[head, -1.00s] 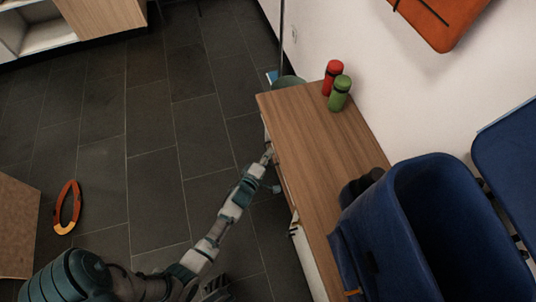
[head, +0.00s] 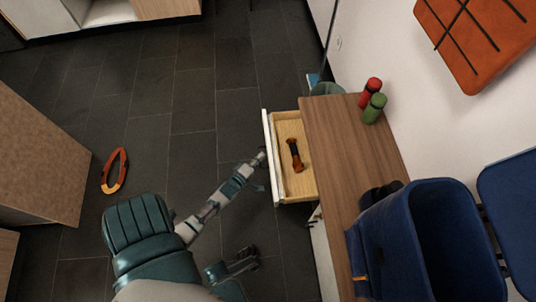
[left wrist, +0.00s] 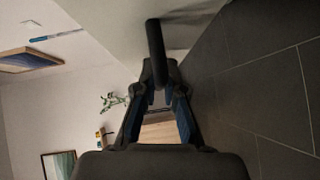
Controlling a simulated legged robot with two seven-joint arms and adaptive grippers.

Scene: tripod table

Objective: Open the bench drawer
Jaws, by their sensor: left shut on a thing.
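The bench drawer (head: 268,148) stands pulled out from the left side of the wooden bench (head: 345,165) in the head view. Its front is white and its inside is pale wood. My left gripper (head: 261,158) is at the outer face of the drawer front. In the left wrist view my left gripper (left wrist: 161,78) is shut on the dark bar handle (left wrist: 155,45), which runs between the fingertips. The handle is too small to make out in the head view. An orange and dark object (head: 294,155) lies in the drawer.
A red bottle (head: 370,93) and a green bottle (head: 374,108) stand on the bench's far end. A blue bag (head: 425,235) sits at its near end. An orange ring-shaped object (head: 115,171) lies on the dark tiled floor. Clear floor lies left of the drawer.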

